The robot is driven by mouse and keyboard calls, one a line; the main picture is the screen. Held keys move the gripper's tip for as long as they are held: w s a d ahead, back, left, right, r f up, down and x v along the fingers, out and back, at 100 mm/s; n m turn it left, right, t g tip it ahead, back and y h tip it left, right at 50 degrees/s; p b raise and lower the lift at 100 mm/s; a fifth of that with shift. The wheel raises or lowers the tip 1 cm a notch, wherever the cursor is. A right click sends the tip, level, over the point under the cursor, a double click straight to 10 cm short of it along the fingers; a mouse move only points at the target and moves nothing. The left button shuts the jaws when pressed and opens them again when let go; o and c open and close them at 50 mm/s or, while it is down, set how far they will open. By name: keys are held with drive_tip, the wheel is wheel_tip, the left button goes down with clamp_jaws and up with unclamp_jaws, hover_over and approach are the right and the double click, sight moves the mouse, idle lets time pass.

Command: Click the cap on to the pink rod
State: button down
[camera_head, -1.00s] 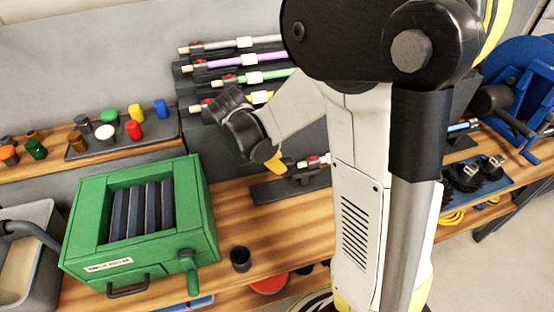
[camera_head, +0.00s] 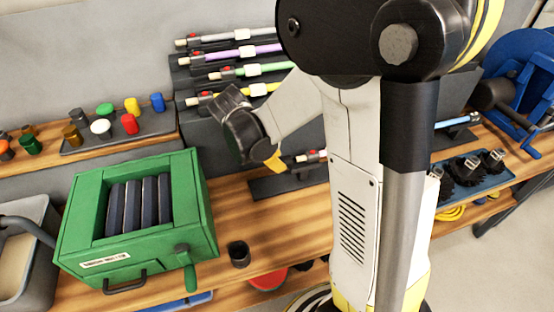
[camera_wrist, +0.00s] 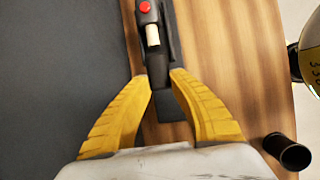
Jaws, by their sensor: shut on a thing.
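The pink rod (camera_head: 311,157) lies in a low dark cradle (camera_head: 270,187) on the bench, mostly hidden behind my arm. In the wrist view its dark end holder has a red button (camera_wrist: 145,7) and a cream tip (camera_wrist: 152,35) pointing toward me. My gripper (camera_head: 277,162) is low over the cradle's left end. In the wrist view my gripper's yellow fingers (camera_wrist: 160,78) are closed around a small dark piece, apparently the cap (camera_wrist: 158,70), in line with the cream tip. The fingers and shadow make it unclear whether cap and tip touch.
A rack behind holds several coloured rods (camera_head: 245,51). A tray of coloured caps (camera_head: 75,146) is at the left. A green box (camera_head: 195,205) with a crank stands in front of it. A dark cup (camera_head: 238,254) stands near the front edge, also in the wrist view (camera_wrist: 289,152).

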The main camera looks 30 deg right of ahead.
drive_tip(key=shift+d, duration=0.15)
drive_tip(key=shift+s+d, duration=0.25)
drive_tip(key=shift+d, duration=0.45)
drive_tip(key=shift+s+d, duration=0.2)
drive_tip(key=shift+d, duration=0.45)
drive_tip(key=shift+s+d, duration=0.15)
drive_tip(key=shift+d, duration=0.45)
idle(1.0)
drive_tip(key=c, duration=1.2)
unclamp_jaws()
drive_tip(key=shift+a+r, duration=0.1)
drive_tip(key=v, duration=1.2)
drive_tip(key=s+a+m+t+y, duration=0.1)
drive_tip(key=s+a+m+t, duration=0.1)
drive_tip(key=s+a+m, duration=0.1)
drive_tip(key=s+a+m+t+y, duration=0.2)
drive_tip(key=s+a+m, duration=0.1)
drive_tip(key=a+m, duration=0.2)
drive_tip(key=s+a+r+m+t+y, duration=0.1)
drive_tip(key=s+a+m+t+y, duration=0.1)
drive_tip(key=m, duration=0.4)
drive_tip(key=shift+s+a+t, duration=0.3)
drive_tip(key=shift+a, duration=0.2)
drive_tip(key=shift+s+a+t, duration=0.3)
drive_tip(key=shift+a, duration=0.2)
